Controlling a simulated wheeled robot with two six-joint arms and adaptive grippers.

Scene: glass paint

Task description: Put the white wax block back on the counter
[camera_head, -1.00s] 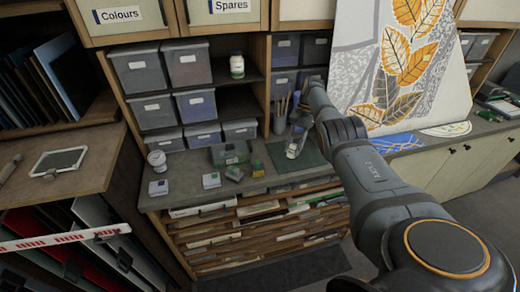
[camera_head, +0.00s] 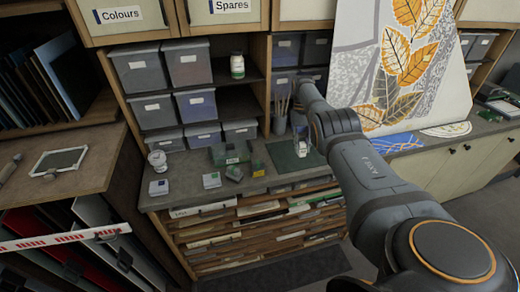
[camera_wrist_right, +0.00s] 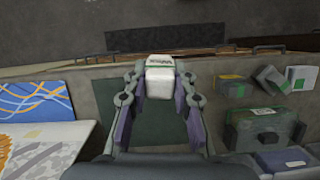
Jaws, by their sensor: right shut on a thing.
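The white wax block (camera_wrist_right: 160,82) has a label with a green edge at one end. In the wrist view it sits between the fingertips of my right gripper (camera_wrist_right: 161,75), which is shut on it. In the head view the block (camera_head: 303,149) is small and partly hidden by the gripper (camera_head: 302,140). They are over the dark green mat (camera_head: 285,160) on the grey counter (camera_head: 190,187); I cannot tell whether the block touches the mat. My left gripper is not in view.
Small boxes (camera_head: 211,180) and a green-fronted bin (camera_head: 230,153) stand left of the mat. A white jar (camera_head: 157,160) is further left. A pot of brushes (camera_head: 279,124) stands behind. A blue patterned panel (camera_wrist_right: 35,98) lies beside the mat.

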